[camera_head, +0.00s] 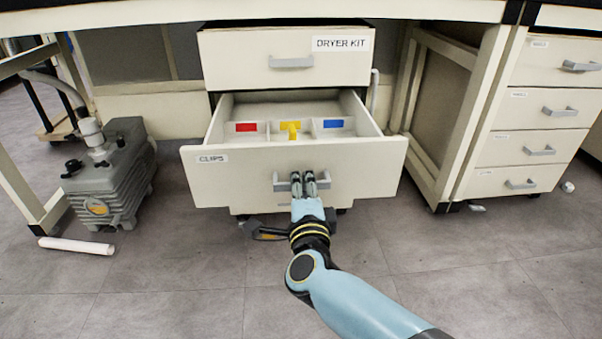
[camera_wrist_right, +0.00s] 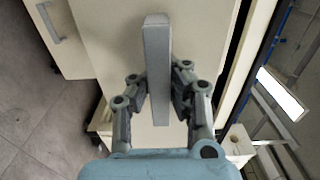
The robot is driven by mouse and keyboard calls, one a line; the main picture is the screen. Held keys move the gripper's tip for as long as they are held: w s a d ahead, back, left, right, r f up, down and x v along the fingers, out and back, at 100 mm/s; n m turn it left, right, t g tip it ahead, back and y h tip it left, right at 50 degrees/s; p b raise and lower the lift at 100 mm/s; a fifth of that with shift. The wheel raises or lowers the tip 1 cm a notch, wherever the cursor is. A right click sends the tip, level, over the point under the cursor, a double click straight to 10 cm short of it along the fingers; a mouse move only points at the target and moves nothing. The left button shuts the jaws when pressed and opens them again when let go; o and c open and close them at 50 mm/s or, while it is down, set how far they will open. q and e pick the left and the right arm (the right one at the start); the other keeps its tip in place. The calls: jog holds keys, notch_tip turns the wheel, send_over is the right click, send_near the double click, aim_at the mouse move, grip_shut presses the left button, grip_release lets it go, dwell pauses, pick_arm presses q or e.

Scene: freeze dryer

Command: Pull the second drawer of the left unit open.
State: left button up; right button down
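The left unit's second drawer (camera_head: 359,179), labelled CLIPS, stands pulled out well beyond the drawer above it. Its inside shows, with dividers and red, yellow and blue tags. My right gripper (camera_head: 303,182) is at the middle of the drawer front, on the grey bar handle (camera_head: 323,185). In the right wrist view the handle (camera_wrist_right: 157,60) lies between the two fingers of the gripper (camera_wrist_right: 160,97), with the pads close against its sides. The top drawer (camera_head: 236,58), labelled DRYER KIT, is closed. My left gripper is not in view.
A grey pump (camera_head: 110,175) stands on the floor at left, with a white tube (camera_head: 76,246) lying near it. Another drawer unit (camera_head: 529,113) stands at right, its drawers closed. A dark object (camera_head: 269,233) lies under the open drawer. The foreground floor is clear around my arm.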

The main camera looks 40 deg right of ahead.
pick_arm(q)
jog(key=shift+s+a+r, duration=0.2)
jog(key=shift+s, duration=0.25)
pick_arm(e)
jog(key=shift+v, duration=0.95)
jog(key=shift+f, duration=0.15)
jog(key=c, duration=1.2)
grip_release()
jog(key=shift+w, duration=0.1)
